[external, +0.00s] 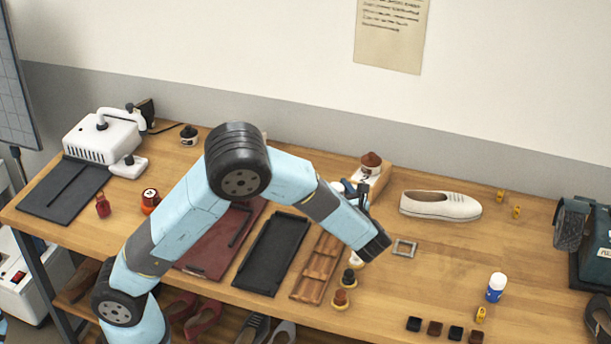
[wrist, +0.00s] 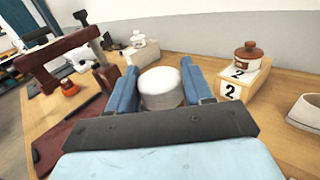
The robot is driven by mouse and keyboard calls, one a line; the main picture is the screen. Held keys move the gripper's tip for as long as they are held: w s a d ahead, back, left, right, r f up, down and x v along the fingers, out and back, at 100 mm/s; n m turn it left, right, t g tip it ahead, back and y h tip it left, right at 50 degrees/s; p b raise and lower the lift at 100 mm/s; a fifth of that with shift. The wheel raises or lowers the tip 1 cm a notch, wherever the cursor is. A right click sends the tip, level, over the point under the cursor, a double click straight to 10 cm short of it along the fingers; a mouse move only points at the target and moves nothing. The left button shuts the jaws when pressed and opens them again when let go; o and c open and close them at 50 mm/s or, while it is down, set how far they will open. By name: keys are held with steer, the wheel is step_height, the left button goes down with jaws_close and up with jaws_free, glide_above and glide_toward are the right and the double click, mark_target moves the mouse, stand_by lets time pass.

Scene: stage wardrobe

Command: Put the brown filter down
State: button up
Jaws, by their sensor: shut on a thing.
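My gripper (wrist: 160,78) is shut on a white rounded cylinder (wrist: 161,90), which shows between its two blue fingers in the wrist view. In the external view my forearm and wrist hide most of the grip. No brown filter shows in the gripper. Two small dark brown squares (external: 435,328) that may be filters lie at the table's front right edge, in a row with black squares (external: 414,323), well away from my gripper. An empty grey square frame (external: 404,248) lies flat on the table right of my wrist.
A numbered block with a brown-lidded pot (wrist: 247,58) stands behind my gripper. A white shoe (external: 440,205) lies right of it. A black tray (external: 272,253), wooden tray (external: 318,270) and knobbed pieces (external: 341,299) crowd the middle. A white-capped blue bottle (external: 496,287) stands at right.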

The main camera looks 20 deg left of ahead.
steer(key=shift+w+d+f, duration=1.2)
steer(key=shift+w+f, duration=0.5)
steer(key=shift+w, duration=0.25)
steer(key=shift+w+d+f, duration=1.25)
steer(key=shift+w+f, duration=0.5)
steer(key=shift+w, duration=0.2)
steer(key=shift+w+d+f, duration=1.2)
steer(key=shift+w+f, duration=0.5)
steer(key=shift+w, duration=0.25)
step_height(320, 180, down, 3)
steer(key=shift+r, duration=0.2)
steer(key=o, duration=1.1)
steer(key=shift+f, duration=0.1)
steer(key=shift+c, duration=0.2)
steer(key=shift+s, duration=0.1)
steer(key=v, duration=1.1)
steer(key=shift+s+d, duration=0.3)
